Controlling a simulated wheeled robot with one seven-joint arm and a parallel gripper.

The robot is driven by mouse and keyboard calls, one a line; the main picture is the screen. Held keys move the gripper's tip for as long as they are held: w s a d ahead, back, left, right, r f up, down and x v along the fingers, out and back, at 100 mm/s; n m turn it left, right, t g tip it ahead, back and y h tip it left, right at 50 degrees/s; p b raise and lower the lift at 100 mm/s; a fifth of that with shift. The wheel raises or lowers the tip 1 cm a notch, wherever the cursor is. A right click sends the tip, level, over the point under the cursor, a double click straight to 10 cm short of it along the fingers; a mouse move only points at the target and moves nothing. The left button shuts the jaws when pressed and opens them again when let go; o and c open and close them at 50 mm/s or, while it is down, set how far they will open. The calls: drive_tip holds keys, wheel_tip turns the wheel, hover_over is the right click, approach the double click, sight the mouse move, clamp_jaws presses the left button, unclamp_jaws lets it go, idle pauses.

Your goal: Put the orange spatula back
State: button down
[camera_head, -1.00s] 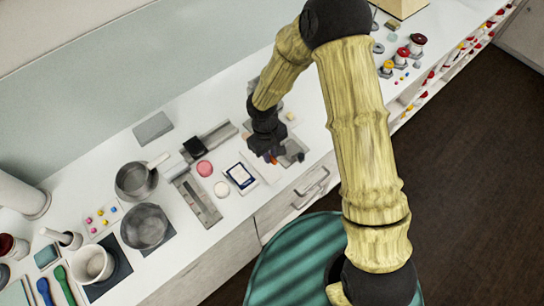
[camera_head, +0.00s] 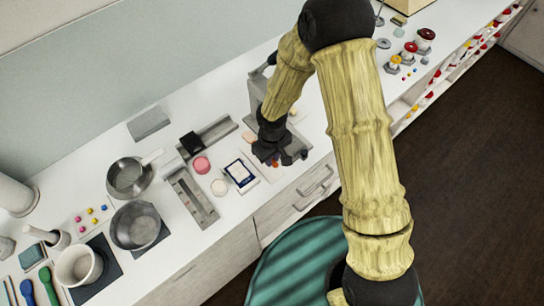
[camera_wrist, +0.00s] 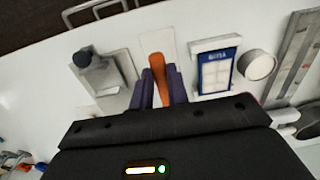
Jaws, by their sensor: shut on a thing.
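The orange spatula (camera_wrist: 158,76) is between the purple fingers of my gripper (camera_wrist: 160,88) in the wrist view, and the gripper is shut on it. Its orange end points toward a pale rectangular card (camera_wrist: 158,34) on the white counter. In the head view my gripper (camera_head: 283,158) is low over the counter, to the right of the blue-and-white labelled block (camera_head: 241,176). Only a small orange bit shows under it there. The rest of the spatula is hidden by the fingers, and I cannot tell whether it touches the counter.
A grey plate with a dark knob (camera_wrist: 104,76) is close left of the fingers in the wrist view. A white round pot (camera_wrist: 257,65) is to the right. A green spatula (camera_head: 48,285) and a blue one (camera_head: 27,292) lie at the counter's far left. Drawers (camera_head: 290,200) front the counter.

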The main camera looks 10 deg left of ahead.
drive_tip(key=shift+f+b, duration=2.3)
drive_tip(key=shift+f, duration=0.6)
drive_tip(key=c, duration=1.3)
unclamp_jaws()
drive_tip(key=shift+w+d, duration=0.1)
drive_tip(key=shift+w, duration=0.05)
drive_tip(key=shift+r, duration=0.2)
wheel_tip(320, 180, up, 17)
drive_tip(key=shift+r+b, duration=0.1)
drive_tip(key=shift+b, duration=0.4)
drive_tip(key=shift+d, duration=0.1)
